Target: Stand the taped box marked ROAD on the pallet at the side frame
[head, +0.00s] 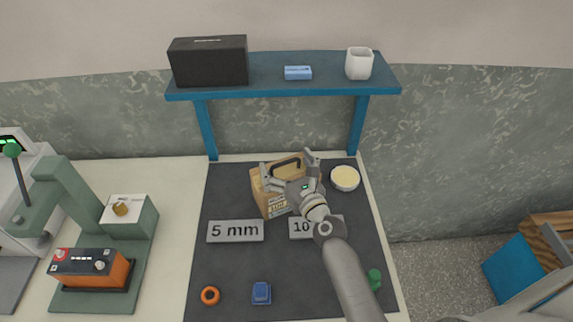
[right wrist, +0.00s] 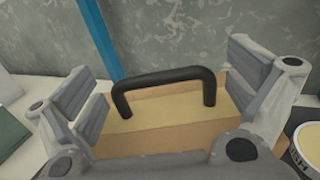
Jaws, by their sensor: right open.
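A brown cardboard box (head: 267,195) with a black handle on top stands on the dark mat. Its printed side label is too small to read surely. My right gripper (head: 287,172) is above it, fingers apart. In the right wrist view the box (right wrist: 165,112) and its black handle (right wrist: 163,78) lie between the two open fingers of my right gripper (right wrist: 170,95). I cannot tell whether the fingers touch the handle. A wooden slatted thing (head: 551,224), perhaps the pallet, shows at the right edge beside a blue panel (head: 510,268). My left gripper is not in view.
The dark mat (head: 225,275) holds 5 mm (head: 235,231) and 10 (head: 300,227) plates, an orange ring (head: 210,295), a blue block (head: 261,292) and a round tub (head: 345,178). A blue shelf (head: 285,92) stands behind. A battery (head: 90,267) is at left.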

